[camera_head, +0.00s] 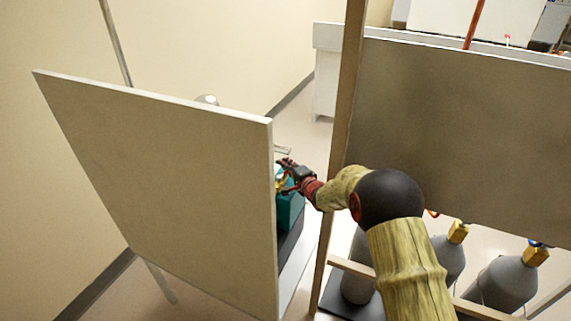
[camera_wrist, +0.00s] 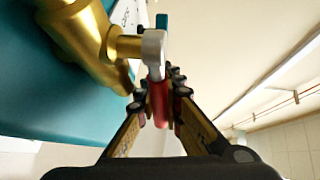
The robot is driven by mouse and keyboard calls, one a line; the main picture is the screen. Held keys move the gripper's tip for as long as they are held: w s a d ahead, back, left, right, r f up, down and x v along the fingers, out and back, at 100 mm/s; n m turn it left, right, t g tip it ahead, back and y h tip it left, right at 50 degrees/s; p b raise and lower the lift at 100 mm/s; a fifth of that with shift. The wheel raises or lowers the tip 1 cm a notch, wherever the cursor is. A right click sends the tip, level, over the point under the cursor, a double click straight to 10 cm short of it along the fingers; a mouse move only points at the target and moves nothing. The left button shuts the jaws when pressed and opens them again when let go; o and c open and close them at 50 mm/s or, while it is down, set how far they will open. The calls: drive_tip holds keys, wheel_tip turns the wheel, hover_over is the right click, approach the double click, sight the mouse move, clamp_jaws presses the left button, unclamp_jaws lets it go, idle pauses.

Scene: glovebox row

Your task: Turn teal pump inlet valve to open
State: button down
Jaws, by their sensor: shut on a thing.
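The teal pump (camera_head: 290,210) shows in the head view, partly hidden behind the edge of a pale panel. In the wrist view its teal body (camera_wrist: 50,105) fills the left side. A brass valve (camera_wrist: 82,38) sits on it, with a grey lever hub (camera_wrist: 154,48) and a red lever handle (camera_wrist: 159,103) pointing toward my gripper. My gripper (camera_wrist: 160,96) is shut on the red handle, one finger on each side. In the head view my gripper (camera_head: 287,175) is at the pump's upper part. A white label (camera_wrist: 128,14) with partly hidden lettering is beside the valve.
A large pale panel (camera_head: 165,180) stands left of the pump. A wooden post (camera_head: 340,135) and grey panel (camera_head: 465,135) stand to the right, close to my arm. Grey cylinders with brass tops (camera_head: 505,283) stand at lower right.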

drive_tip(key=shift+f, duration=0.15)
drive_tip(key=c, duration=1.9)
unclamp_jaws()
